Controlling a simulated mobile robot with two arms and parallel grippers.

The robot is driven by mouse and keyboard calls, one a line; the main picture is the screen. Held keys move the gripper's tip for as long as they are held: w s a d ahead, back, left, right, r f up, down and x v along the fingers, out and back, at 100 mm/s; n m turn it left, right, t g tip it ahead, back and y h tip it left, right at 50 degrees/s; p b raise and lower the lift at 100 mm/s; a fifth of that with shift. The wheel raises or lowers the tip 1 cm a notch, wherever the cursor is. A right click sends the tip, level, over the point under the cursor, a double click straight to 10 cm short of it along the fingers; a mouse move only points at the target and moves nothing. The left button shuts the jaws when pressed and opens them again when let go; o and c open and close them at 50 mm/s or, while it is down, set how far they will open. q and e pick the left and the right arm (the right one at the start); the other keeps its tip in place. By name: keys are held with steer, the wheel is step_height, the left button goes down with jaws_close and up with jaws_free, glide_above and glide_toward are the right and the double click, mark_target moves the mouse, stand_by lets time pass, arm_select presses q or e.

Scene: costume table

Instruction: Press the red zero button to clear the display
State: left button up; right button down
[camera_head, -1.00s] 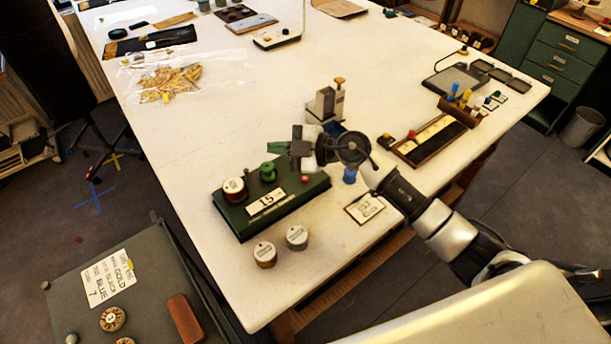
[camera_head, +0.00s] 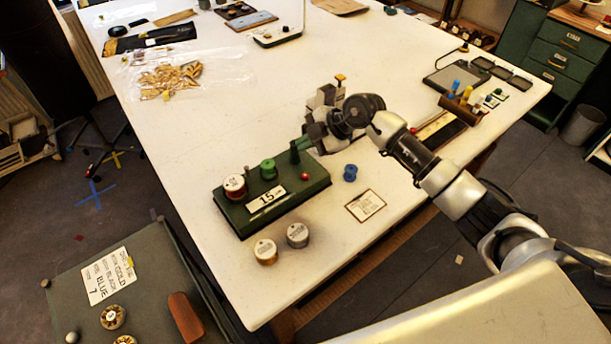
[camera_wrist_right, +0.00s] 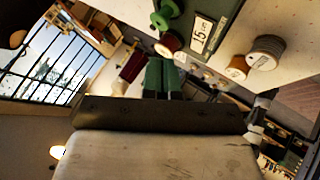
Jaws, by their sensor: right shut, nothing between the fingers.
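The dark green counter box (camera_head: 228,217) stands on the white table, with a white display reading 15 (camera_head: 267,199) on its front. The small red button (camera_head: 305,176) is on its top at the right end and is in plain sight. My right gripper (camera_head: 303,143) is above the far right part of the box, shut and empty, apart from the button. Its green fingers (camera_wrist_right: 162,76) show close together in the right wrist view, where the display (camera_wrist_right: 201,33) also shows but I cannot make out the button. My left gripper is not in view.
A red spool (camera_head: 235,186) and a green spool (camera_head: 268,168) sit on the box. Two spools (camera_head: 265,251) (camera_head: 297,235) stand in front, a blue spool (camera_head: 350,172) and a framed card (camera_head: 366,205) to the right.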

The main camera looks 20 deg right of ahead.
steer(key=b, duration=0.6)
glide_above(306, 177)
step_height(306, 177, down, 7)
steer(key=shift+f, duration=0.2)
steer(key=shift+f+b, duration=0.35)
steer(key=shift+f, duration=0.1)
steer(key=shift+f, duration=0.15)
stand_by(1.1)
steer(key=shift+f, duration=0.25)
steer(key=shift+f, duration=0.5)
stand_by(0.8)
steer(key=shift+r+p, duration=0.9)
steer(key=shift+p, duration=0.15)
